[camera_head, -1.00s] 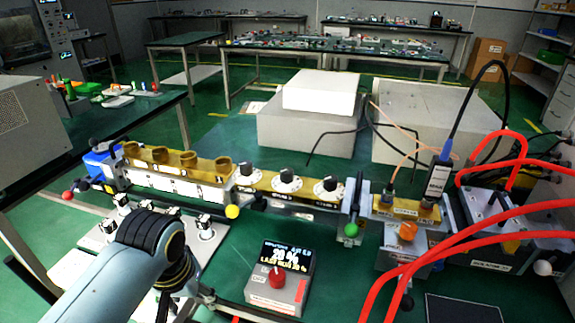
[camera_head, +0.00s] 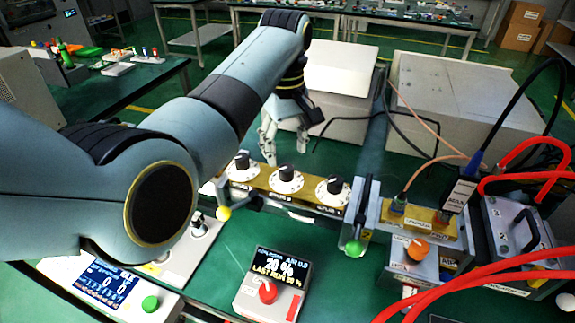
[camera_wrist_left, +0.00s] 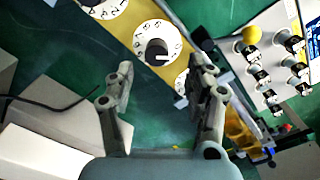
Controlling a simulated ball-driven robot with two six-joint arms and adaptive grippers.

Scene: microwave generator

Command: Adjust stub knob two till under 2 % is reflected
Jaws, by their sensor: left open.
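Three black stub knobs on white dials sit in a row on the brass waveguide (camera_head: 308,200): a left one (camera_head: 242,161), a middle one (camera_head: 286,173) and a right one (camera_head: 334,185). I take the middle one for stub knob two; it also shows in the wrist view (camera_wrist_left: 157,50). My left gripper (camera_head: 286,156) is open and empty, behind and above the middle knob, fingers pointing down. In the wrist view its fingers (camera_wrist_left: 161,78) are spread, with the knob beyond their tips. The reflection display (camera_head: 281,268) seems to read 20 %, with LAST RUN 20 % below. My right gripper is out of view.
A red knob (camera_head: 267,291) is on the display box. A yellow ball handle (camera_head: 224,213) and a green ball (camera_head: 353,248) flank the stub section. Red hoses (camera_head: 470,275) cross at the right.

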